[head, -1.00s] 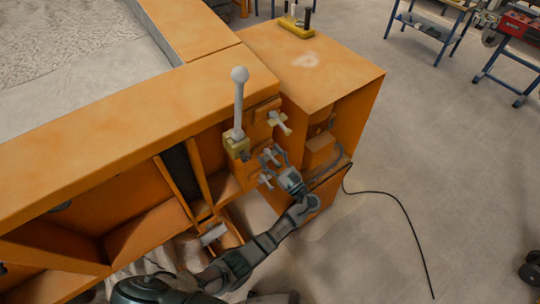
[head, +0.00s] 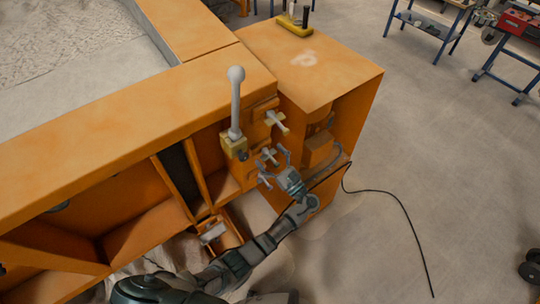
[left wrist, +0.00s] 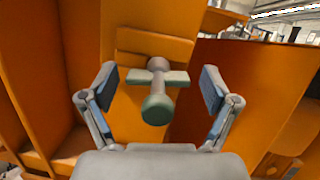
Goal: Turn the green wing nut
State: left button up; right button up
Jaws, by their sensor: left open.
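A wing nut with pale grey-green wings and a dark green round end (left wrist: 158,108) stands out from the orange panel in the left wrist view. My left gripper (left wrist: 158,84) is open, with one finger on each side of this nut and gaps between. In the head view my left gripper (head: 275,165) is at the panel, close to the middle wing nut (head: 269,156). An upper wing nut (head: 277,122) and a lower one (head: 264,181) also show there. They look pale, so their colours are hard to tell. My right gripper is not in view.
A white-knobbed lever (head: 236,105) rises from a yellow block left of the nuts. The orange cabinet (head: 340,80) stands to the right, with a black cable (head: 402,215) on the floor. The sandbed's orange rim (head: 130,110) runs along the left.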

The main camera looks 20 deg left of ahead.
pick_arm(q)
jog(key=v, duration=1.2)
jog(key=shift+w+f, duration=0.1)
